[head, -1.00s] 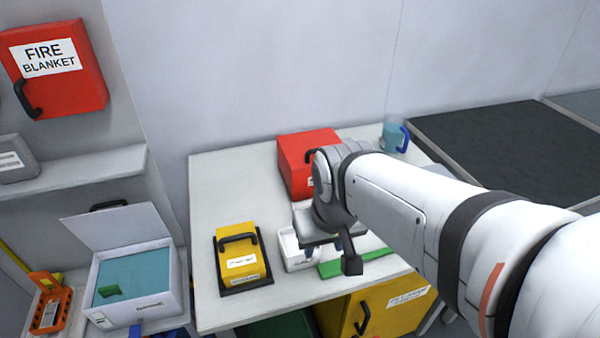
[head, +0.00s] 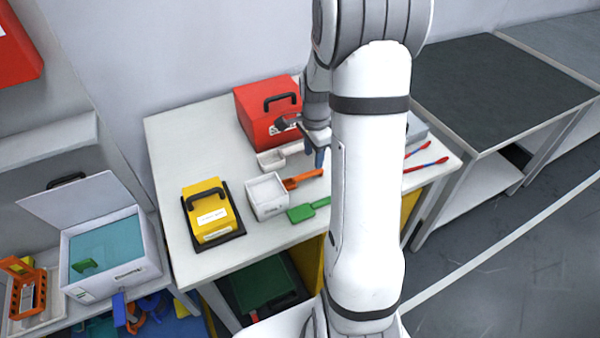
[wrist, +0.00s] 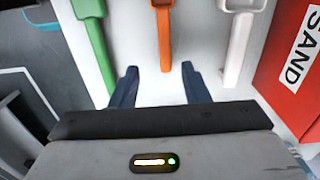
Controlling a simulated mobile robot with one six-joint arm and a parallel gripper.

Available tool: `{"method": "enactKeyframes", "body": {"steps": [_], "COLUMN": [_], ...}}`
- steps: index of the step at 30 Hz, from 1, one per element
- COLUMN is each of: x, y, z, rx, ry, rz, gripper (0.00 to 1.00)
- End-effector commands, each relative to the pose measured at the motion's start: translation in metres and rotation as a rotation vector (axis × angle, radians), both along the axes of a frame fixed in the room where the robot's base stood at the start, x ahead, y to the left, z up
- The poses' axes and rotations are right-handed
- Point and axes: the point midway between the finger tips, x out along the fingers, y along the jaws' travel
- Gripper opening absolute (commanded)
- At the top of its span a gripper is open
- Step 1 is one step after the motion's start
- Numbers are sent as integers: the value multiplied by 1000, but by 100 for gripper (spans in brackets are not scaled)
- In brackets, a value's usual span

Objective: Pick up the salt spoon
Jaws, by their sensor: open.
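Three scoops lie on the white table: an orange one (head: 300,180), a green one (head: 305,211) and a white one (head: 272,160). None bears a readable name, so I cannot tell from a label which is the salt spoon. My gripper (head: 317,156) is open with blue fingers above the scoop handles. In the wrist view my gripper (wrist: 158,70) points at the end of the orange handle (wrist: 164,35), which lines up between the fingertips. The green handle (wrist: 95,40) is left and the white handle (wrist: 238,50) right.
A red box (head: 268,112), marked SAND in the wrist view (wrist: 290,75), stands behind the scoops. A yellow box (head: 208,215) stands to the left. Red-and-blue tools (head: 428,164) lie at the right. My arm hides part of the table.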

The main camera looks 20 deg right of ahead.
Motion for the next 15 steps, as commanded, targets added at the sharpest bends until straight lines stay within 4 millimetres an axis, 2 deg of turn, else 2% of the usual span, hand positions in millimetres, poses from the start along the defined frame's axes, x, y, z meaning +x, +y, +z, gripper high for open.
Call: {"method": "enactKeyframes", "body": {"steps": [15], "x": [8], "y": [5], "z": [-61], "rx": [2], "ry": [6], "rz": [-12], "gripper": [42]}}
